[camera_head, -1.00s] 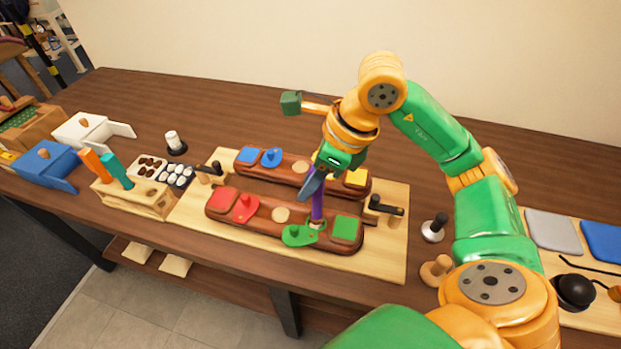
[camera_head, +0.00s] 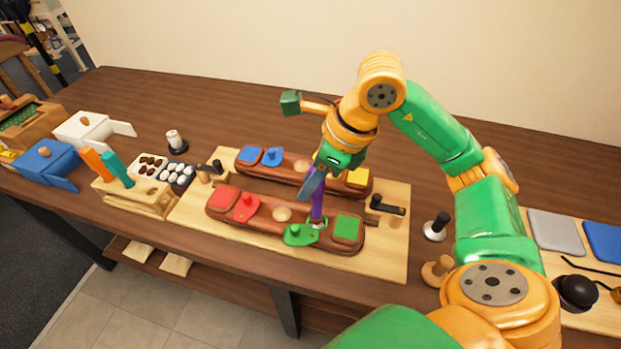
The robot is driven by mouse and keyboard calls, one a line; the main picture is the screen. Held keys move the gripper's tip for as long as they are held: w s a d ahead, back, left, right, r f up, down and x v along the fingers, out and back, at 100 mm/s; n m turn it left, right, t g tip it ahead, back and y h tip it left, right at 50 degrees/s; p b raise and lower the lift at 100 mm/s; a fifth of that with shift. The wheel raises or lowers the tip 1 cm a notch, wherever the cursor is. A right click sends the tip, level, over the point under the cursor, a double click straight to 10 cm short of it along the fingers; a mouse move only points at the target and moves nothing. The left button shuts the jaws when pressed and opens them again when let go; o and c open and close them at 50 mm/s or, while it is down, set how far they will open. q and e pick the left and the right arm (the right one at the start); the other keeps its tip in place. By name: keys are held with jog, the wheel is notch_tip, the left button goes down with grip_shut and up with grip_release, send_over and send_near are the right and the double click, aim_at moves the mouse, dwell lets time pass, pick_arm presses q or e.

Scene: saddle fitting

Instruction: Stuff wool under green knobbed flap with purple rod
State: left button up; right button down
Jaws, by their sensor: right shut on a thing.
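The green knobbed flap (camera_head: 299,236) lies on the front brown saddle panel (camera_head: 268,226), left of a flat green pad (camera_head: 347,228). My right gripper (camera_head: 317,183) is shut on the purple rod (camera_head: 317,208) and holds it nearly upright. The rod's lower end is at the right edge of the flap. A small pale bit shows at the rod's tip, perhaps wool; it is too small to be sure. Whether any wool lies under the flap is hidden. My left gripper is not in view.
The rear saddle panel (camera_head: 298,178) carries blue and yellow pads. Black-handled clamps (camera_head: 386,206) stand at the board's sides. A tool block (camera_head: 140,198) and a tray of small pieces (camera_head: 175,174) stand left. A black-knobbed tool (camera_head: 436,228) stands right.

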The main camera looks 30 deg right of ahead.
jog(key=shift+f+b, duration=1.5)
jog(key=shift+f, duration=0.05)
dwell(0.4)
jog(key=shift+s, duration=0.1)
notch_tip(320, 180, up, 8)
jog(key=p, duration=0.7)
jog(key=shift+r, duration=0.1)
